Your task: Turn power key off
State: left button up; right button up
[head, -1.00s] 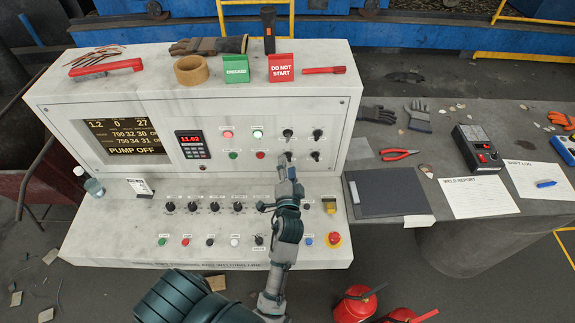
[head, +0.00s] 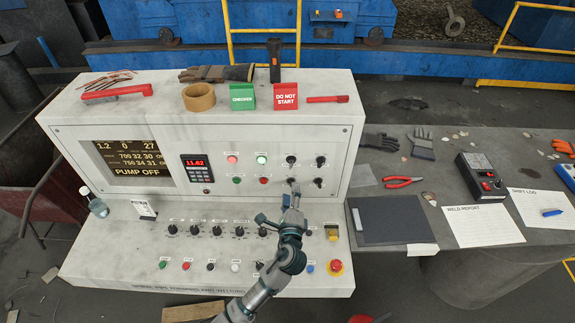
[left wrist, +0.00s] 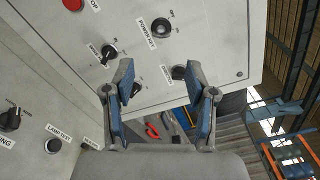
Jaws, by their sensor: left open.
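The power key (head: 321,161) is a dark round knob at the upper right of a group of knobs on the console's upright panel. In the left wrist view the knob (left wrist: 160,27) sits by its "POWER KEY" label, above the fingertips and not between them. My left gripper (head: 291,190) is in front of the lower-left knob of that group in the head view. In the left wrist view its two blue-padded fingers (left wrist: 160,80) are spread, with nothing held. A lower knob (left wrist: 137,88) shows between them, partly hidden by the left finger. My right gripper is not in view.
The console (head: 110,235) has several knobs and buttons on its sloped lower face, beneath my left arm. A red mushroom button (head: 336,267) is at its lower right. The display (head: 133,158) reads "PUMP OFF". A side table (head: 455,175) with tools and papers stands at right.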

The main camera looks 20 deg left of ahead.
aim_at(291, 165)
pick_arm(q)
jog(key=p+x, duration=0.1)
jog(key=x, duration=1.1)
jog(key=shift+w, duration=0.25)
jog(key=shift+f, duration=0.1)
grip_shut()
